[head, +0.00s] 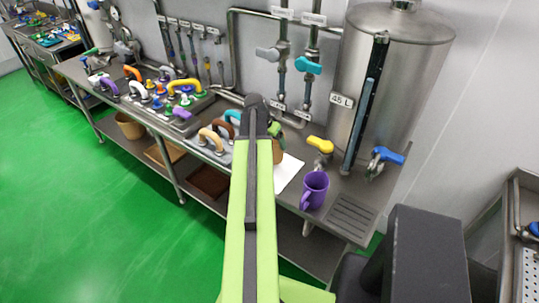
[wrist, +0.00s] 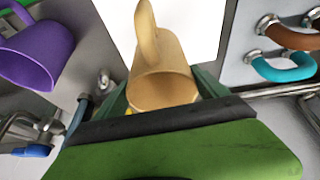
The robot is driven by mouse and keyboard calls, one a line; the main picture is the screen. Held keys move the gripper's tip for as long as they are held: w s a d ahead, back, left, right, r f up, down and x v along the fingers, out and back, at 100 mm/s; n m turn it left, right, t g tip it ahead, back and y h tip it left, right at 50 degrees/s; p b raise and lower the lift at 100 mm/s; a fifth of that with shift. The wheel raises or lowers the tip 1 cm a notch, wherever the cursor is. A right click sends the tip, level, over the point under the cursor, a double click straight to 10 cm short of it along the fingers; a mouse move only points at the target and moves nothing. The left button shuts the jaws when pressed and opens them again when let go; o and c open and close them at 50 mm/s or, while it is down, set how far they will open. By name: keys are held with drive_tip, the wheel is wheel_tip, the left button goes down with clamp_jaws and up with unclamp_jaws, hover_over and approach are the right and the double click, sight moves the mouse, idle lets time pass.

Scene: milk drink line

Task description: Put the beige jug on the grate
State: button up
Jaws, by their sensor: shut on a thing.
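The beige jug (wrist: 160,88) is between my gripper's fingers (wrist: 163,97) in the wrist view, its handle pointing away from the gripper. My gripper is shut on it. In the head view only a sliver of the jug (head: 278,152) shows beside my green arm, which hides the rest. Whether the jug touches the counter cannot be told. The grate (head: 352,216) is a slotted drain panel at the right end of the steel counter, and its top is bare.
A purple jug (head: 315,190) stands just left of the grate, under the big tank (head: 385,80) with its yellow-handled valve (head: 320,145) and blue-handled tap (head: 388,155). A white sheet (head: 288,172) lies near my gripper. Several coloured handles crowd the counter's left.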

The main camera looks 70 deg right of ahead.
drive_tip(key=shift+w+d+f, duration=0.1)
drive_tip(key=shift+w+f, duration=0.2)
drive_tip(key=shift+w, duration=0.2)
drive_tip(key=shift+w+d+f, duration=0.1)
drive_tip(key=shift+w+f, duration=0.15)
drive_tip(key=shift+w, duration=0.25)
wheel_tip(320, 180, down, 4)
drive_tip(key=b, duration=0.4)
drive_tip(key=shift+f+b, duration=0.2)
drive_tip(key=shift+b, duration=0.15)
drive_tip(key=shift+r, duration=0.25)
drive_tip(key=shift+f, duration=0.15)
drive_tip(key=o, duration=1.9)
drive_tip(key=shift+a+r+p, duration=0.1)
drive_tip(key=shift+r+p, duration=0.4)
drive_tip(key=shift+p, duration=0.05)
drive_tip(key=p+v, duration=1)
drive_tip(key=v, duration=0.1)
